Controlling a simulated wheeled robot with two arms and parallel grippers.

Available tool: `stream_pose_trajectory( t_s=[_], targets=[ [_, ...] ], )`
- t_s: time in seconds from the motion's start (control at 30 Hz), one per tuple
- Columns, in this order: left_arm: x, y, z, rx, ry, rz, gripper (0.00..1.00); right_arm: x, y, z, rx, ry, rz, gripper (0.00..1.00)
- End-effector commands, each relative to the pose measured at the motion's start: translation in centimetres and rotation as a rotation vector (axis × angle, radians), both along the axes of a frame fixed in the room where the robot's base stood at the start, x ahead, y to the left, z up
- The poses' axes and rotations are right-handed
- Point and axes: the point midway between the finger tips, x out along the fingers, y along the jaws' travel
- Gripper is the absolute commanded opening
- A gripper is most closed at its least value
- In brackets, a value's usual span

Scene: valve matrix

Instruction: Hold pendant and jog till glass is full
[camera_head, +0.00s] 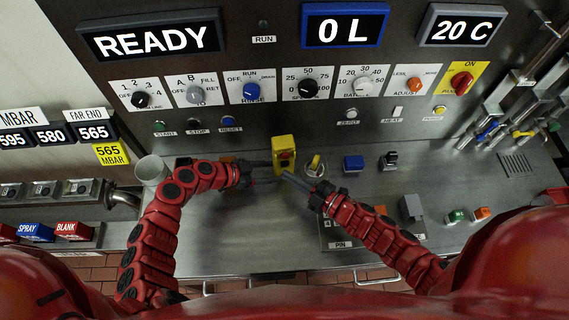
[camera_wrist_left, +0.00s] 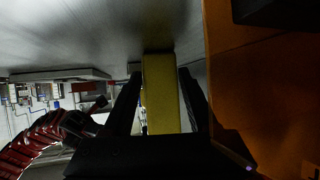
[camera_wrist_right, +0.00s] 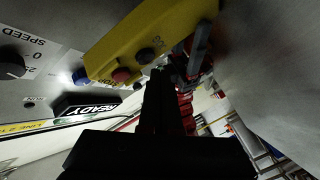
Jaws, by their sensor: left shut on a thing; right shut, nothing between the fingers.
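The yellow pendant (camera_head: 284,145) stands upright over the steel counter, with a red button on its face. My left gripper (camera_head: 271,168) is shut on it from the left; in the left wrist view the pendant (camera_wrist_left: 160,95) fills the space between the fingers. My right gripper (camera_head: 286,174) is shut and empty just below and to the right of the pendant. In the right wrist view, the closed fingertips (camera_wrist_right: 160,74) are close to the pendant's (camera_wrist_right: 155,38) red and dark buttons; contact cannot be told. No glass is clearly recognisable.
A pale cylinder (camera_head: 152,171) stands left of my left arm. The panel displays show READY (camera_head: 152,40), 0 L (camera_head: 345,26) and 20 C (camera_head: 461,27). A yellow-and-black knob (camera_head: 315,165) and a blue block (camera_head: 353,163) sit right of the pendant.

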Motion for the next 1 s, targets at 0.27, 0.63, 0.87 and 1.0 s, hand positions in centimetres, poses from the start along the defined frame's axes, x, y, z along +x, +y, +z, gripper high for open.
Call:
stream_pose_trajectory(
  t_s=[0.27, 0.63, 0.87, 1.0],
  targets=[
    [0.0, 0.0, -0.01, 0.0, 0.0, 0.0, 0.27, 0.01, -0.01, -0.01, 0.0, 0.0, 0.0, 0.0],
    [0.0, 0.0, -0.01, 0.0, 0.0, 0.0, 0.27, 0.84, 0.02, -0.05, -0.002, 0.001, -0.001, 0.0],
    [0.0, 0.0, -0.01, 0.0, 0.0, 0.0, 0.27, 0.84, 0.04, -0.02, -0.001, 0.0, -0.001, 0.0],
    [0.0, 0.0, -0.01, 0.0, 0.0, 0.0, 0.27, 0.9, 0.04, -0.02, -0.001, 0.0, -0.001, 0.0]
  ],
)
